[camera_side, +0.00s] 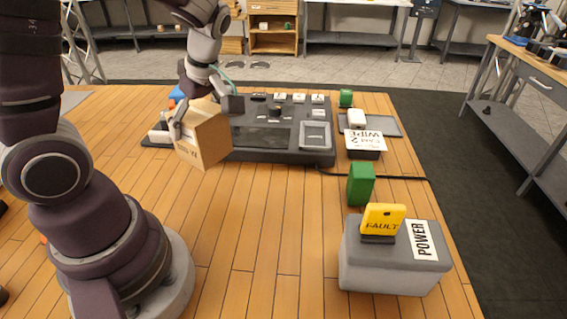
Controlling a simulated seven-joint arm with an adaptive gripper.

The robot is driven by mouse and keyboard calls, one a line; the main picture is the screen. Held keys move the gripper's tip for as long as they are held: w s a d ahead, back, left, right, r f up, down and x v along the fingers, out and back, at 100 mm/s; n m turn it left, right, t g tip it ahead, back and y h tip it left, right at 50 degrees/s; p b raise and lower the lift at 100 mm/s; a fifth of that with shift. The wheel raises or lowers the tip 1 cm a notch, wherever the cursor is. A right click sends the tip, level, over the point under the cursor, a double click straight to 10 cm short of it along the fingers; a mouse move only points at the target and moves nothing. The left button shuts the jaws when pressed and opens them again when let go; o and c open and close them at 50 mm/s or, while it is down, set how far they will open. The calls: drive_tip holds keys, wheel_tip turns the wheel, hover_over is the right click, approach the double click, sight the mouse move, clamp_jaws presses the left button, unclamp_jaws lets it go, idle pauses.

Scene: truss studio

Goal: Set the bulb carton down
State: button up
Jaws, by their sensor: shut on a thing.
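The bulb carton (206,138) is a light brown box with dark printing on its near face. It is held tilted in front of the left part of the dark console, and its lower edge looks to be above the wooden table. My gripper (204,112) is shut on the carton, with one finger at its left side and the other near its upper right. The far side of the carton is hidden. I cannot tell exactly how high its bottom is above the table.
A dark console (270,155) with labelled buttons stands behind the carton. At right are a grey POWER box (385,276) bearing a yellow FAULT tag (383,218), a green block (361,184) and a WIPE card (366,140). The wooden table (262,225) is clear in the middle.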

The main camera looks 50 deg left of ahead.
drive_tip(key=w+d+m+t, duration=0.25)
drive_tip(key=d+m, duration=0.45)
drive_tip(key=d, duration=0.8)
drive_tip(key=s+d+f+m+t+h, duration=0.1)
drive_tip(key=s+d+m, duration=0.15)
drive_tip(key=d, duration=0.25)
drive_tip(key=s+d+m+t, duration=0.1)
drive_tip(key=s+d+m, duration=0.15)
drive_tip(key=d, duration=0.25)
drive_tip(key=f, duration=0.2)
drive_tip(key=s+f, duration=0.1)
drive_tip(key=f, duration=0.5)
drive_tip(key=shift+s+d+f, duration=0.1)
drive_tip(key=shift+s+d, duration=0.15)
drive_tip(key=shift+d, duration=0.05)
drive_tip(key=shift+f, duration=0.15)
drive_tip(key=o, duration=1.2)
drive_tip(key=shift+c, duration=0.2)
